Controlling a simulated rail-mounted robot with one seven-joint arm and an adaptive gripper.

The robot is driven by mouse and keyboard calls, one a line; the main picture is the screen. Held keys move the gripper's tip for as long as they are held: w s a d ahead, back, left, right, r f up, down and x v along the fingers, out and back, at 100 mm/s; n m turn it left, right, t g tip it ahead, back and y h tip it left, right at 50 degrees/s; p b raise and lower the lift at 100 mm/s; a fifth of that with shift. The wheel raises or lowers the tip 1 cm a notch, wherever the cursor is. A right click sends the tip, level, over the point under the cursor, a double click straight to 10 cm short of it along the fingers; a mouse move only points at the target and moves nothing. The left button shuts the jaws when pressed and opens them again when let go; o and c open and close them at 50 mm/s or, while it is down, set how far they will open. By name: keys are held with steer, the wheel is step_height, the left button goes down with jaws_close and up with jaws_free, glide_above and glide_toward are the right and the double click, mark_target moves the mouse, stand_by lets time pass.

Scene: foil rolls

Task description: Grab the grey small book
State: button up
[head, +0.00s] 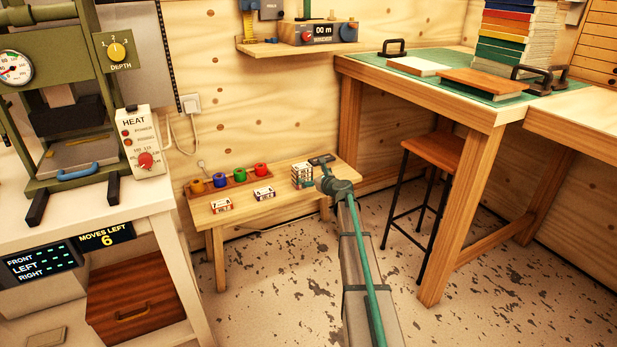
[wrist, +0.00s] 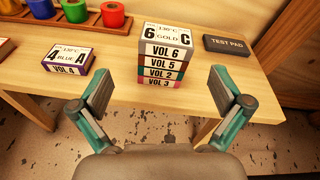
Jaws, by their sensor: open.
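A short stack of small books (wrist: 160,68) stands on the low wooden bench, and it also shows in the head view (head: 302,175). Its spines read VOL 6, VOL 5, VOL 2 and VOL 3 from top to bottom. The top book, VOL 6 (wrist: 166,51), looks grey-brown, with a white GOLD label on top. VOL 5 (wrist: 163,64) under it is brownish, VOL 2 green and VOL 3 pink. My gripper (wrist: 162,92) is open and empty, facing the stack from the bench's front side. The stack lies ahead between its fingers, apart from them. In the head view my arm hides most of the gripper.
A purple VOL 4 book (wrist: 65,62) lies left of the stack, and a dark test pad (wrist: 229,44) lies right. Coloured foil rolls (head: 220,180) stand in a rack behind. A stool (head: 440,152) and tall table (head: 492,117) stand to the right.

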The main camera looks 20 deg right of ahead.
mark_target(302, 166)
steer(key=w+m, duration=0.1)
steer(key=w, duration=0.1)
steer(key=w+b, duration=0.1)
steer(key=w, duration=0.1)
steer(key=w+f+m, duration=0.1)
steer(key=w, duration=0.1)
steer(key=shift+d+m+h, duration=0.15)
steer(key=shift+m+h, duration=0.15)
steer(key=b+x, duration=0.2)
steer(key=x, duration=0.2)
steer(key=shift+d+f, duration=0.1)
steer(key=shift+f, duration=0.1)
steer(key=shift+w+b, duration=0.3)
steer(key=shift+w, duration=0.2)
steer(key=shift+s, duration=0.1)
steer(key=c, duration=1)
